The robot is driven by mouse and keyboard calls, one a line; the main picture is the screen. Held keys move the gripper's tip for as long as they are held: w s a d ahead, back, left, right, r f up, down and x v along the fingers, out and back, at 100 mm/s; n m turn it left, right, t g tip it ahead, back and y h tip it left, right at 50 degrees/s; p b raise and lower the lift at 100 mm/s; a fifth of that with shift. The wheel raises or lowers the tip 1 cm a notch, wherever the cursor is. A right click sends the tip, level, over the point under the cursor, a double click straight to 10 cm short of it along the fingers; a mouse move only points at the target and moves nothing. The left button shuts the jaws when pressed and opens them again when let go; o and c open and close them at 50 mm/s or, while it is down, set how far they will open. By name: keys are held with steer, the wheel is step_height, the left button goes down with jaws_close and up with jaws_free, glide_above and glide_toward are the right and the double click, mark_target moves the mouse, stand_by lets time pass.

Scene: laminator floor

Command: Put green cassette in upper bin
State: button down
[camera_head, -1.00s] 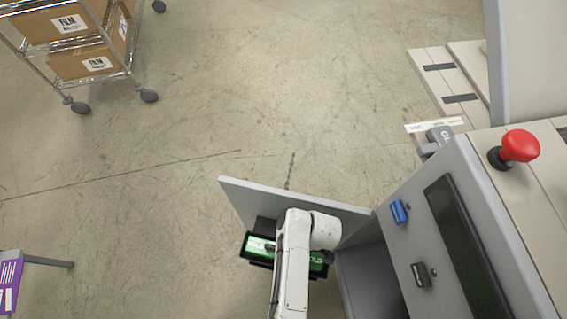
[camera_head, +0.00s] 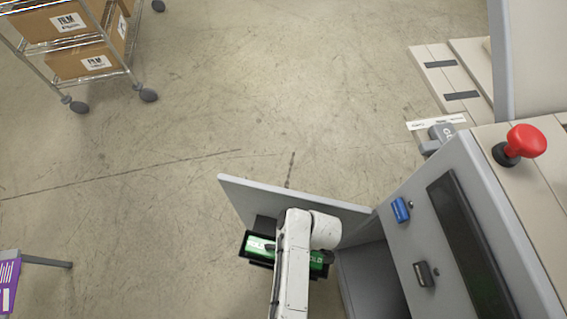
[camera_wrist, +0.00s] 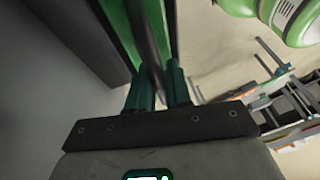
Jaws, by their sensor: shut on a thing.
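The green cassette (camera_head: 259,245) is a dark-framed block with a green face and white lettering, "GOLD" partly readable. It is beside the inner side of an open grey door, partly covered by my white arm. In the wrist view the cassette's green side (camera_wrist: 117,30) fills the upper left, close to the camera. My gripper (camera_wrist: 160,78) has its two teal fingers closed around a dark, narrow part of the cassette, seemingly a handle. In the head view my arm hides the fingers. I cannot identify the upper bin in either view.
The grey door (camera_head: 295,198) stands open from the machine cabinet (camera_head: 455,240), which has a red button (camera_head: 525,142) and a blue switch (camera_head: 400,210). A wire cart (camera_head: 95,65) with film boxes stands upper left. A purple-labelled item (camera_head: 8,285) is lower left. Mid-floor is clear.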

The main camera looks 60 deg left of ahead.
steer(key=shift+s+d+f, duration=0.1)
steer(key=shift+f, duration=0.1)
steer(key=c, duration=1)
jaws_free()
steer(key=shift+o, duration=0.2)
steer(key=v, duration=1.1)
steer(key=shift+s+f, duration=0.1)
